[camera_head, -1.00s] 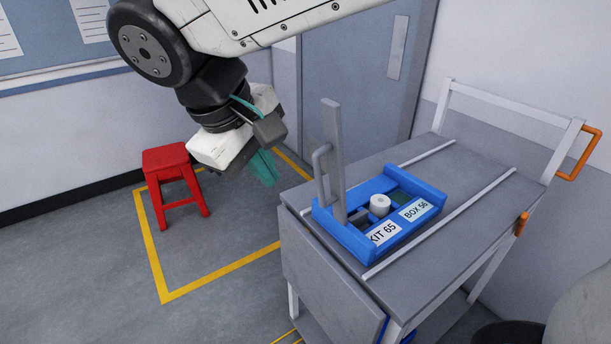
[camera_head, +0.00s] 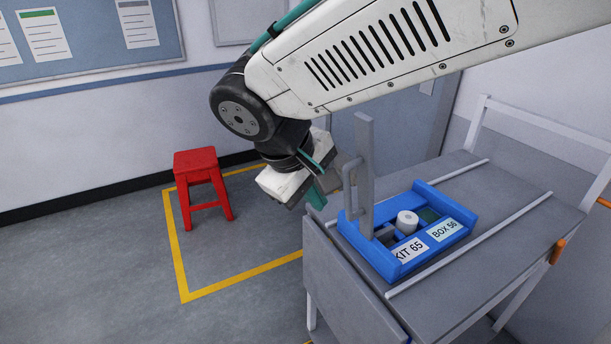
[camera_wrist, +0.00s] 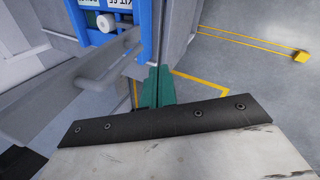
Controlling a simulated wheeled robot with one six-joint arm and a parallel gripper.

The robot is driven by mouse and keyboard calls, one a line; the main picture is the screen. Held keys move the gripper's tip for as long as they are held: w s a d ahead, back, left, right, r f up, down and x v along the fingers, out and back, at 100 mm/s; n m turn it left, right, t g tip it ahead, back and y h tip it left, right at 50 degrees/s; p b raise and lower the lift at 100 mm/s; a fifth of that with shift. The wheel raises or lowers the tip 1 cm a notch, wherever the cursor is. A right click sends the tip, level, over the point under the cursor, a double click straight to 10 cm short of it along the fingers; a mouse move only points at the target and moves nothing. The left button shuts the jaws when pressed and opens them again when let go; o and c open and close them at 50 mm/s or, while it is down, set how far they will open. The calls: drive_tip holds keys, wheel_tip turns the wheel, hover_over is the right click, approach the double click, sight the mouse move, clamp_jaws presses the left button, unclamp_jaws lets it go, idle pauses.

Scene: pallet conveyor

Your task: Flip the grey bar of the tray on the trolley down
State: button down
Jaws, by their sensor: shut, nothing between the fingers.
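The blue tray (camera_head: 388,268) lies on the grey trolley (camera_head: 462,290), with labels reading KIT 65 and BOX 56. Its grey bar (camera_head: 364,160) stands upright at the tray's left end, with a loop handle (camera_head: 347,187) on its left side. My gripper (camera_head: 317,196) has teal fingers and is shut and empty, just left of the bar and handle. In the wrist view the teal fingers (camera_wrist: 154,88) point toward the handle (camera_wrist: 95,75), which crosses to their left. The tray (camera_wrist: 125,45) shows at the top there. I cannot tell whether fingers and handle touch.
A white roll (camera_head: 407,221) sits inside the tray. Two pale rails (camera_head: 470,243) run along the trolley top. A red stool (camera_head: 199,180) stands left inside a yellow floor outline (camera_head: 240,277). The trolley's push handle (camera_head: 545,122) rises at the right.

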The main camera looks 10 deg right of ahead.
drive_tip(key=shift+w+d+f, duration=0.25)
drive_tip(key=shift+w+d, duration=0.5)
drive_tip(key=shift+d, duration=0.25)
drive_tip(key=shift+w+d+f, duration=0.25)
drive_tip(key=shift+w+d, duration=0.45)
drive_tip(key=shift+d, duration=0.25)
